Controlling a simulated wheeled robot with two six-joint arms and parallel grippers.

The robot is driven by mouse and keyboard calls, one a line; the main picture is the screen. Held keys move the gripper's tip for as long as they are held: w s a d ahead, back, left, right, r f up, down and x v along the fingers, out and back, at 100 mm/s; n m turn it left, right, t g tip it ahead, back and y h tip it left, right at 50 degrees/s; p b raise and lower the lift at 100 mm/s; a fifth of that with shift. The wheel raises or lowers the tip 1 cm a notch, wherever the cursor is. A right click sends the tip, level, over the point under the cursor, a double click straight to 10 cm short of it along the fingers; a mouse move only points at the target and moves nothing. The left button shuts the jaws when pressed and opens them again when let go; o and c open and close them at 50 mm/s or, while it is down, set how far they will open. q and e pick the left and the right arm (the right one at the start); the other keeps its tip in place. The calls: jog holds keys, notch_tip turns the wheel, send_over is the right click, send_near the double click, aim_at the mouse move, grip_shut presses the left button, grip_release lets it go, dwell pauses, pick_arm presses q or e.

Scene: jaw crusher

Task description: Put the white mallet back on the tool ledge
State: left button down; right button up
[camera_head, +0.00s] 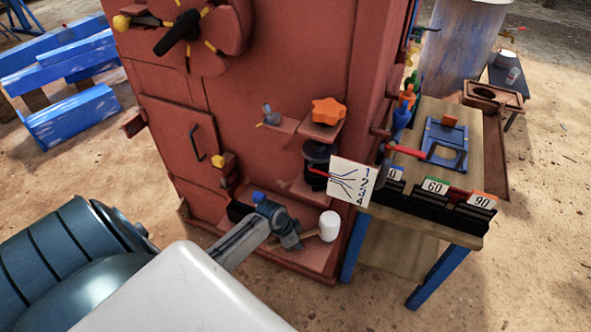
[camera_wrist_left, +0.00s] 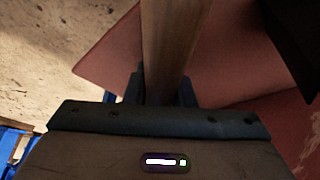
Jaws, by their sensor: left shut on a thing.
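The white mallet has its white head (camera_head: 329,226) over the low red tool ledge (camera_head: 318,259) at the machine's foot. Its wooden handle points left to my left gripper (camera_head: 290,238), which is shut on it. In the left wrist view the wooden handle (camera_wrist_left: 168,45) stands between the fingers, with the red ledge surface (camera_wrist_left: 105,68) behind it. I cannot tell whether the mallet touches the ledge. My right gripper is not in view.
A wooden table (camera_head: 462,140) with number signs stands right. Sandy ground lies in front.

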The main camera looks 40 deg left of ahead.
pick_arm(q)
jog(key=c, duration=1.2)
grip_release()
jog(key=shift+c, duration=0.2)
jog(key=v, duration=1.2)
jog(key=shift+r, duration=0.15)
